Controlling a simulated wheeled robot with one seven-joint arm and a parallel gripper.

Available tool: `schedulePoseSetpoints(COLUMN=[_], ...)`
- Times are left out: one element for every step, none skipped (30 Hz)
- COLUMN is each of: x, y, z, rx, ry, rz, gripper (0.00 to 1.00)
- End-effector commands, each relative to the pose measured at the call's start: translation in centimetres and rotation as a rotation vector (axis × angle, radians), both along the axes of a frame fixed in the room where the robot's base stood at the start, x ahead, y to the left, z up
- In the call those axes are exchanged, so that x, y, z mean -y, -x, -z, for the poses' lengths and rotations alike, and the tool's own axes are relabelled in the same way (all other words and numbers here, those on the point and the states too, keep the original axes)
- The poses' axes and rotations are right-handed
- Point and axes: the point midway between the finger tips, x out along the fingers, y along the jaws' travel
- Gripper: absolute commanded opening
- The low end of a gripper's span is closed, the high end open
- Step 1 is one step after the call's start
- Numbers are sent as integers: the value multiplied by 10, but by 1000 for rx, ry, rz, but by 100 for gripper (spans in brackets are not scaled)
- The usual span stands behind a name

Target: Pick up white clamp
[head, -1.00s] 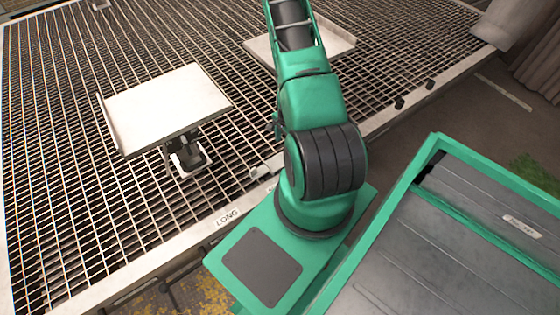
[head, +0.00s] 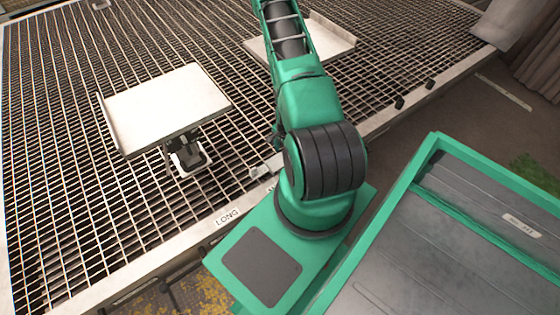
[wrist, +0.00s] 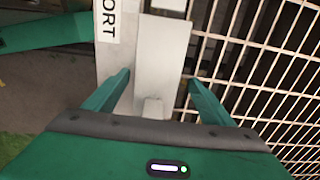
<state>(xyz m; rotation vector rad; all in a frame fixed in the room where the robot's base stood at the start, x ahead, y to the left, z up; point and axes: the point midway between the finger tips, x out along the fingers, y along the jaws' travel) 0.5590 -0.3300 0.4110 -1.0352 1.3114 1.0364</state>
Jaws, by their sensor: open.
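A pale, flat white clamp (wrist: 163,60) lies along the table's edge strip in the wrist view, with a small raised knob at its near end. My gripper (wrist: 157,84) is open, with its two green fingers apart on either side of the clamp's near part. Nothing is visibly held, and I cannot tell whether the fingers touch it. In the head view my arm hides the gripper. A small pale block (head: 262,171) shows at the table edge beside my arm; I cannot tell if it is the same clamp.
The grating table (head: 60,190) has a pale rim with a "LONG" label (head: 228,217). A white tray (head: 165,105) stands on a dark support at left. Another white tray (head: 330,38) is partly behind my arm. A label ending in "ORT" (wrist: 107,20) lies left of the clamp.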

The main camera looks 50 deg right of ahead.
Motion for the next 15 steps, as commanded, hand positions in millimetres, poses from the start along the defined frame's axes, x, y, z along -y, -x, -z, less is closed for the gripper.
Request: schedulePoseSetpoints(x=[0,0,0,0,0,0,0,0,0,0,0,0,0,0,0], y=[0,0,0,0,0,0,0,0,0,0,0,0,0,0,0], z=[0,0,0,0,0,0,0,0,0,0,0,0,-1,-1,-1], rx=[0,0,0,0,0,0,0,0,0,1,1,1,1,1,1], ry=[0,0,0,0,0,0,0,0,0,0,0,0,0,0,0], rz=[0,0,0,0,0,0,0,0,0,0,0,0,0,0,0], gripper=[77,72,62,55,48,38,31,24,16,16,16,16,17,17,17])
